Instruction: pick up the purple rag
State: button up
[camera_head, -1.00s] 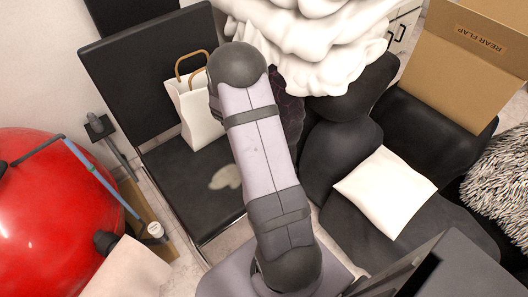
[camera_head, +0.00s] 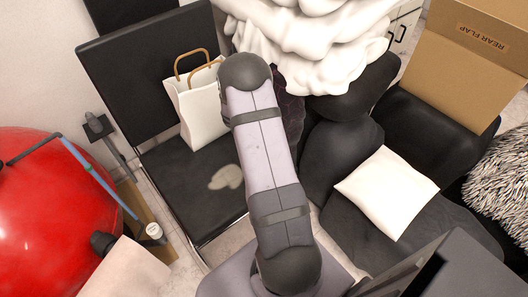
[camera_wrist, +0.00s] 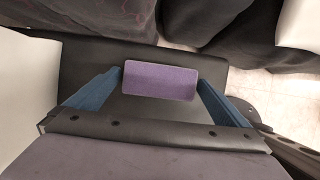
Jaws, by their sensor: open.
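The purple rag (camera_wrist: 160,80) shows in the wrist view as a small rounded rectangle on a dark surface. My gripper (camera_wrist: 159,80) has two blue fingers spread apart, one toward each short end of the rag. The rag appears between the fingertips in the picture. I cannot tell how high the fingers are above it or whether they touch it. In the head view, my arm hides both the rag and the gripper.
A black chair (camera_head: 185,190) holds a white paper bag (camera_head: 203,115) and a pale patch (camera_head: 226,178). Dark seating with a white cushion (camera_head: 386,192) is at right. A white puffy mass (camera_head: 310,50) is behind my arm. A red ball (camera_head: 50,215) is at left.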

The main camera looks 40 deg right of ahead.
jog(key=c, duration=0.9)
jog(key=shift+r, duration=0.15)
notch_tip(320, 180, up, 10)
jog(key=p, duration=0.3)
